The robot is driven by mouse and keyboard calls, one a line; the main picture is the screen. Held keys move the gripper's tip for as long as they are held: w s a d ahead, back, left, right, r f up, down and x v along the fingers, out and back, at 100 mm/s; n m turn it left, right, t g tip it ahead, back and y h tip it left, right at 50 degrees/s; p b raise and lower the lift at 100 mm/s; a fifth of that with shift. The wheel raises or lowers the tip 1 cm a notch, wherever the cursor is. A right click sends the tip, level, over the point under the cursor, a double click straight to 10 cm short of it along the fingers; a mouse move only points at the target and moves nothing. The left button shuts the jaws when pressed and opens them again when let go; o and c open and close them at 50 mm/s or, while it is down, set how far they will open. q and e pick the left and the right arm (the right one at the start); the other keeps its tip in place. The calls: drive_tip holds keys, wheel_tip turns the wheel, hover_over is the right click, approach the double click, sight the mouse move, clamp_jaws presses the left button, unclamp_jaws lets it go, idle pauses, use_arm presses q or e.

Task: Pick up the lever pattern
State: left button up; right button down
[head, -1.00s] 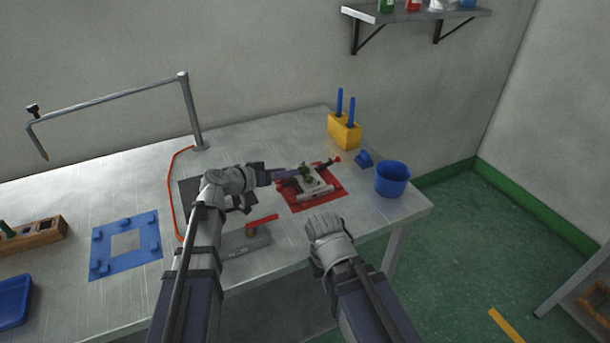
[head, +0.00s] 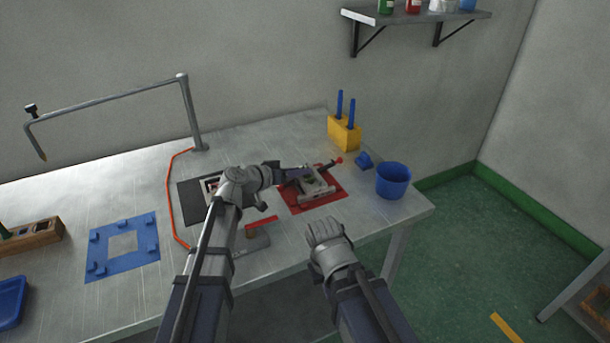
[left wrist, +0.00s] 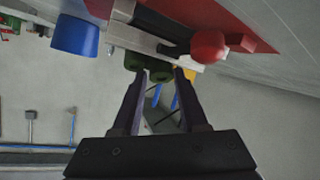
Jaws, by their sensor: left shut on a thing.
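The lever pattern, a green piece (left wrist: 161,73), shows between my left fingertips in the left wrist view. My left gripper (left wrist: 158,75) is shut on it. In the head view my left gripper (head: 306,175) is over the pale metal mould block (head: 318,188) on the red mat (head: 331,200). The gripper hides most of the green piece there. Whether the piece is clear of the block I cannot tell.
A blue cup (head: 392,181) stands right of the red mat, with a small blue piece (head: 363,160) and a yellow holder (head: 344,133) behind. A red-ended lever (head: 338,160) is close beside my left gripper. A blue mat (head: 120,265) lies at left.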

use_arm(q)
drive_tip(key=shift+s+f, duration=0.1)
drive_tip(key=shift+f, duration=0.05)
clamp_jaws()
wheel_tip(320, 180, up, 10)
drive_tip(key=p, duration=1)
